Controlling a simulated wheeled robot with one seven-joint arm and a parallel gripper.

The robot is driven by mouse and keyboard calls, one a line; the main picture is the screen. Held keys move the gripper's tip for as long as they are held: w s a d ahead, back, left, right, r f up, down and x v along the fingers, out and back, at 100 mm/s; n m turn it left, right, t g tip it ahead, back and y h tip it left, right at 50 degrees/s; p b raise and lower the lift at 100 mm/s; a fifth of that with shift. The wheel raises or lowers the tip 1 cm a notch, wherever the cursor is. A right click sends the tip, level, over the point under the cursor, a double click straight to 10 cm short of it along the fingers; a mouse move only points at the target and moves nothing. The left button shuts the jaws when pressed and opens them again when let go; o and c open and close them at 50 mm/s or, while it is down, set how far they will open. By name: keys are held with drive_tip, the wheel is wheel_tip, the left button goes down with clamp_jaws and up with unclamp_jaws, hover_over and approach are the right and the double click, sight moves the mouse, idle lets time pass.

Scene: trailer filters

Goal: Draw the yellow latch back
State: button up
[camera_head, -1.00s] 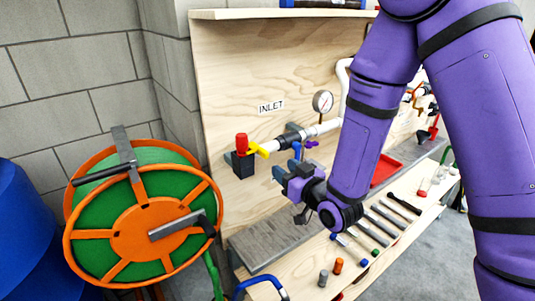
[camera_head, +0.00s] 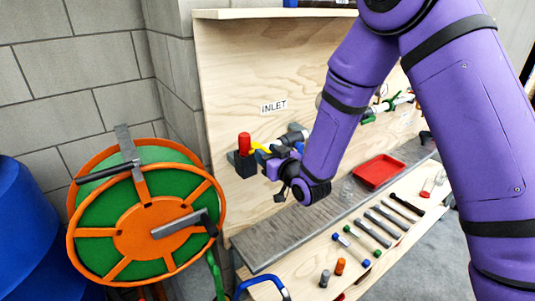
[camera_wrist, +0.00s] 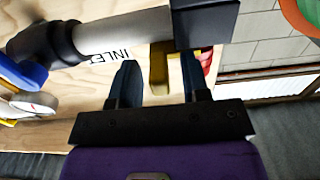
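The yellow latch (camera_head: 262,147) is on the pipe fitting at the board's left end, just right of a red knob (camera_head: 244,141). My gripper (camera_head: 268,163) is at the latch and partly covers it in the head view. In the wrist view, my gripper's two blue-grey fingers (camera_wrist: 158,62) stand apart. The yellow latch (camera_wrist: 158,78) shows between them, with a gap on each side. The fingers do not visibly close on it. Whether their tips reach past the latch in depth I cannot tell.
A white pipe with a black fitting (camera_wrist: 52,42) and a dark block (camera_wrist: 205,22) lie close to my fingers. A grey ledge (camera_head: 290,240), red tray (camera_head: 379,171) and several tools are below. An orange and green reel (camera_head: 145,230) stands left.

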clamp_jaws()
drive_tip(key=shift+w+d, duration=0.65)
drive_tip(key=shift+d, duration=0.35)
drive_tip(key=shift+o, duration=0.2)
unclamp_jaws()
drive_tip(key=shift+d, duration=0.1)
drive_tip(key=v, duration=1)
drive_tip(key=shift+s+d, duration=0.25)
drive_tip(key=shift+s, duration=0.05)
